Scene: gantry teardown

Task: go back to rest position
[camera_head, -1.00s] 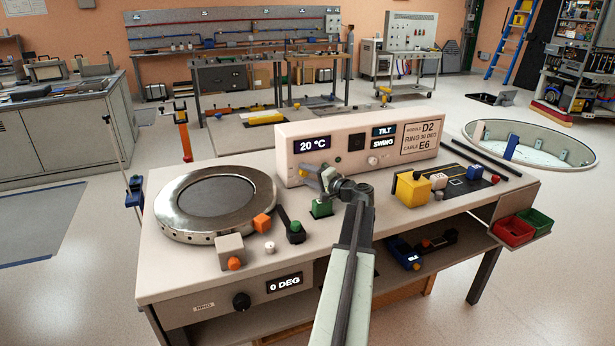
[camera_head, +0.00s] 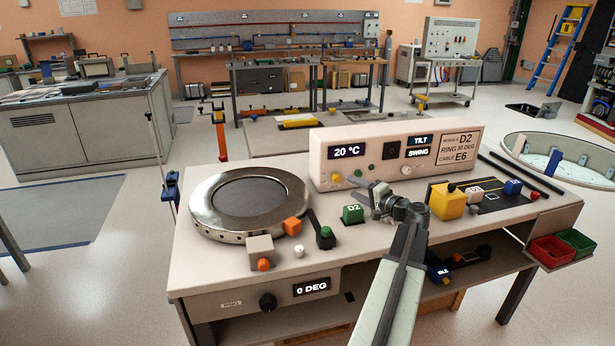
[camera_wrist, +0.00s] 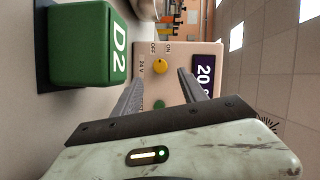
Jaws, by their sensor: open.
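My gripper (camera_head: 364,188) is over the workbench in front of the pale control panel (camera_head: 392,154), at the end of my arm. In the wrist view its two fingers (camera_wrist: 157,92) stand apart with nothing between them, pointing at the panel. The green D2 block (camera_head: 353,214) sits on the bench just left of my gripper. It also shows large at the upper left of the wrist view (camera_wrist: 88,45), beside the fingers and apart from them. The panel reads 20 °C, TILT and SWING; its yellow knob (camera_wrist: 160,66) shows in the wrist view.
A round metal ring (camera_head: 206,216) is at the bench's left. Orange, grey and dark-green-topped pieces stand before it. A yellow block (camera_head: 447,202) and a dark tray (camera_head: 490,203) are on the right. Red (camera_head: 551,251) and green bins hang at the right edge. Floor is clear at left.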

